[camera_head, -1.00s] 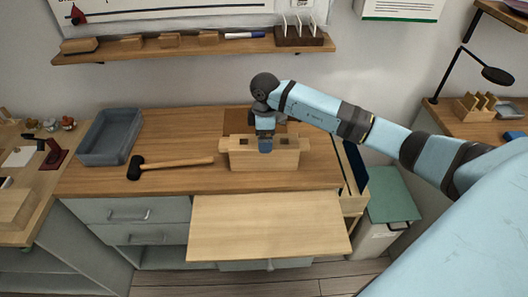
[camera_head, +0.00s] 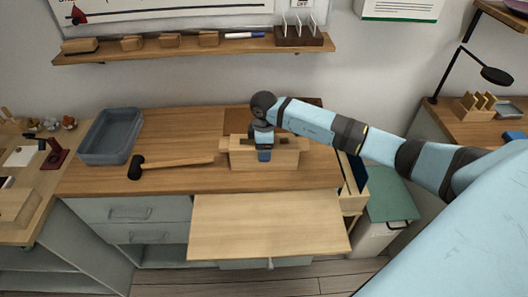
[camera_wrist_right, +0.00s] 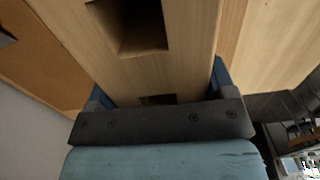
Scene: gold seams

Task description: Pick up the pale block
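The pale block (camera_head: 282,159) is a long wooden piece with square holes in its top. It sits on the workbench, with a narrower end jutting out to the left. My right gripper (camera_head: 264,154) is over the middle of the block, pointing down. In the right wrist view the block (camera_wrist_right: 150,78) lies between the two fingers of my right gripper (camera_wrist_right: 160,88), one on each side and very close to its faces. Whether the fingers press on it cannot be told. My left gripper is not in view.
A black mallet (camera_head: 180,163) and a grey-blue tray (camera_head: 111,137) lie left of the block on the workbench (camera_head: 100,181). A pale board (camera_head: 265,226) juts out in front. A brown panel (camera_head: 236,123) lies behind the block. A green-lidded bin (camera_head: 392,197) stands at the right.

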